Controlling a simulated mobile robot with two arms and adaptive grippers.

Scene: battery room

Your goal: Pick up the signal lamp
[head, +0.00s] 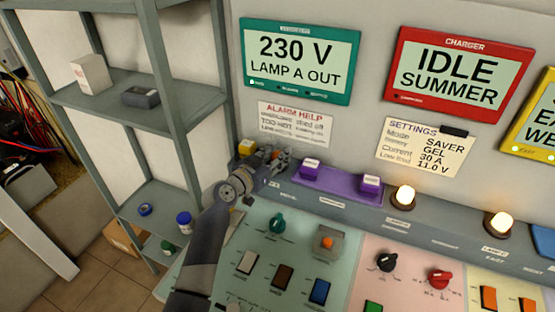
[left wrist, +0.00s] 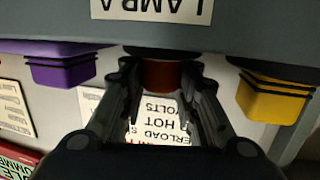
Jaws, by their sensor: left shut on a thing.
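My left gripper (head: 270,156) reaches the left end of the grey console ledge, below the alarm help card. In the left wrist view its two fingers (left wrist: 160,84) are shut on the sides of the signal lamp (left wrist: 160,74), a dull red-brown, unlit cylinder. The lamp's dark round base shows at the ledge beside a "LAMP A" label (left wrist: 152,8); I cannot tell whether it is lifted. My right gripper is out of view.
A yellow block (head: 246,148) stands close left of the gripper, and a purple holder (head: 340,186) with two white-topped pieces is to its right. Two lit lamps (head: 403,197) (head: 500,222) stand farther right. The wall panel reads "LAMP A OUT" (head: 300,60). Shelves (head: 110,105) stand at left.

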